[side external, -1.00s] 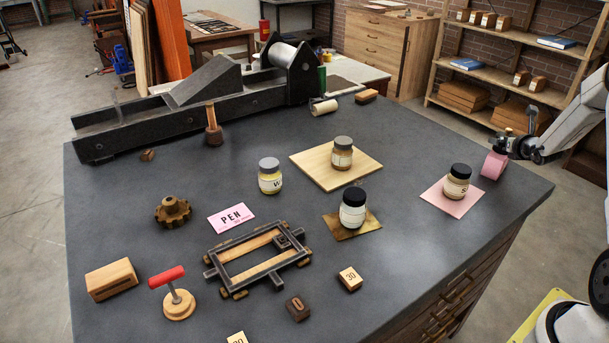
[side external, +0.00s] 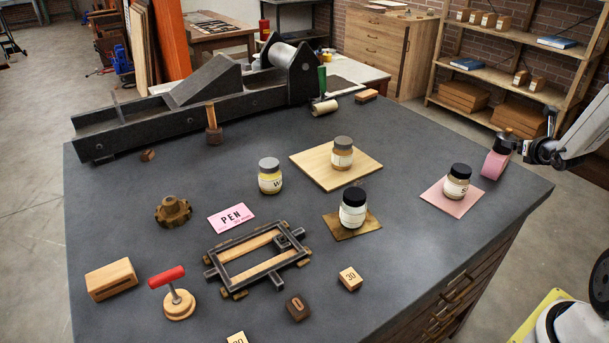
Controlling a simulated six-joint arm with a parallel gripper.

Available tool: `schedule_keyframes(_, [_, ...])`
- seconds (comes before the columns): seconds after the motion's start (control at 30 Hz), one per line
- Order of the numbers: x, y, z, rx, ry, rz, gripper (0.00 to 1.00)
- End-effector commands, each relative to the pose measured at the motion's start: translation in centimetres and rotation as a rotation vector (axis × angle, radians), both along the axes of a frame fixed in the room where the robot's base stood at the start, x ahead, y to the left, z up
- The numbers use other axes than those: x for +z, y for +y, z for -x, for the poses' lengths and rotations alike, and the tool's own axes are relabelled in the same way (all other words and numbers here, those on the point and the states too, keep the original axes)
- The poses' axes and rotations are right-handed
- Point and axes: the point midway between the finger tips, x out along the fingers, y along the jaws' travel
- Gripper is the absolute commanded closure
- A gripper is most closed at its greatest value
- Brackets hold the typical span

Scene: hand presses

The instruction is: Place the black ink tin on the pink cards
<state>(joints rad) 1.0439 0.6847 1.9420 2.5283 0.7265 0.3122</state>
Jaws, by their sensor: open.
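A small dark rounded thing (side external: 503,142), which looks like the black ink tin, is on top of a pink block (side external: 494,165), which looks like the pink cards, at the table's right edge. It seems to rest there, but the contact is too small to tell. My gripper (side external: 530,149) is open just right of the dark thing; its fingertips are small and partly merge with it. Nothing shows held between them.
A black-lidded jar (side external: 457,182) stands on a pink square (side external: 437,199) to the left. Another black-lidded jar (side external: 352,208) stands on a brown square. A grey-lidded jar (side external: 342,153) stands on a wooden board (side external: 315,172). The table between is clear.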

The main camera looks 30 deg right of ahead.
Motion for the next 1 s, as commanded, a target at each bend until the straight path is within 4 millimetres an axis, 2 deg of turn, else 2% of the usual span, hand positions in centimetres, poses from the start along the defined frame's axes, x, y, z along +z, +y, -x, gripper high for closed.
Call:
schedule_keyframes(0.2, [1.1,1.5,2.1,-0.001,0.001,0.001,0.0])
schedule_keyframes(0.4, [1.8,2.4,3.3,0.0,0.0,0.001,0.0])
schedule_keyframes(1.0, [1.9,2.7,3.7,0.001,0.0,0.0,0.0])
